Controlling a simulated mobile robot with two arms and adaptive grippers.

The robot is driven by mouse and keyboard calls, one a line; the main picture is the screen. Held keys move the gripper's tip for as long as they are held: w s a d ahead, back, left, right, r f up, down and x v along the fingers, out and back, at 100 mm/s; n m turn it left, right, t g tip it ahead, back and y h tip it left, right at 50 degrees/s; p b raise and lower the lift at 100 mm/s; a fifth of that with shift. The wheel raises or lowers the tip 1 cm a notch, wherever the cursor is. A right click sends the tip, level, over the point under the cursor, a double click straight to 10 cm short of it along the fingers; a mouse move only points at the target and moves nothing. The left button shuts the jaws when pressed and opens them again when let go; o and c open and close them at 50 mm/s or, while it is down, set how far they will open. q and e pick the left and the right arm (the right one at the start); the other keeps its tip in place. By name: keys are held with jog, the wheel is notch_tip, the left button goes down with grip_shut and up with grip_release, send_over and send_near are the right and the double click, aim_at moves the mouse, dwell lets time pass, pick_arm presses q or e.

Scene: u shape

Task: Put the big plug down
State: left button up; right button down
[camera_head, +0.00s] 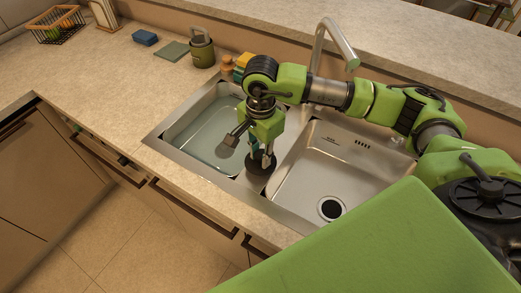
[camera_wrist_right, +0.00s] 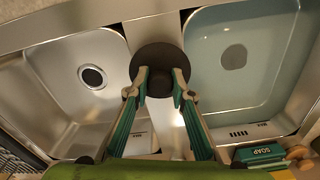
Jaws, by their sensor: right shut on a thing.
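The big plug is a black round disc with a stub on top. It shows in the head view (camera_head: 259,164) and in the wrist view (camera_wrist_right: 158,60). My right gripper (camera_head: 262,157) points down with its fingers shut on the stub. The plug is over the divider between the two sink basins, near the front rim. I cannot tell whether it touches the divider. The left basin (camera_head: 178,140) holds water, with a grey round spot at its bottom. The right basin (camera_head: 345,175) is empty, with an open dark drain (camera_head: 331,208). My left gripper is not in view.
The tap (camera_head: 338,45) rises behind the sink. A green jar (camera_head: 202,50), a sponge (camera_head: 145,37), a green cloth (camera_head: 174,51) and a fruit basket (camera_head: 57,25) stand at the back left. Counter left of the sink (camera_head: 90,90) is clear. A soap box (camera_wrist_right: 262,154) shows in the wrist view.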

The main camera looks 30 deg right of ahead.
jog(key=shift+f, duration=0.1)
jog(key=shift+f+b, duration=0.1)
jog(key=shift+b, duration=0.25)
jog(key=c, duration=1.8)
grip_release()
